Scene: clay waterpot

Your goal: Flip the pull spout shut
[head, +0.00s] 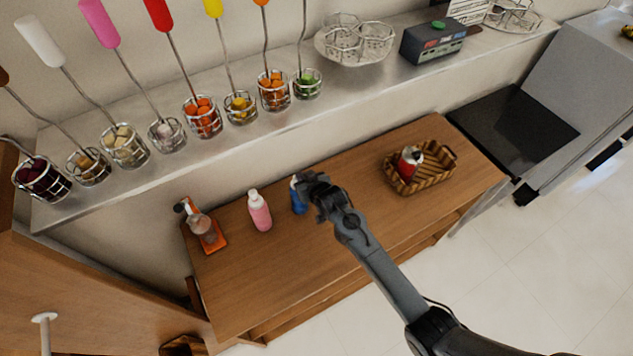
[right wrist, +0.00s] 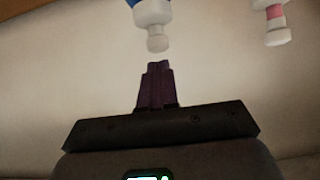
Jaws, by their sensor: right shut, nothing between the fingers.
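A blue bottle (head: 298,198) stands on the wooden counter, partly hidden behind my right gripper (head: 312,186). In the right wrist view the blue bottle (right wrist: 134,3) shows only at the top edge, with its white cap and pull spout (right wrist: 157,43) pointing down in the picture. The spout's narrow knob sits just beyond the fingertips of my right gripper (right wrist: 156,66), with a small gap seen between them. The fingers are together and hold nothing. Whether the spout is pulled out or pressed in is hard to tell. My left gripper is out of view.
A pink bottle (head: 260,212) stands left of the blue one and shows in the right wrist view (right wrist: 274,14). A pump bottle (head: 203,226) stands on an orange tray (head: 219,246) farther left. A wicker basket (head: 434,174) holds a red bottle (head: 409,165). The front counter is clear.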

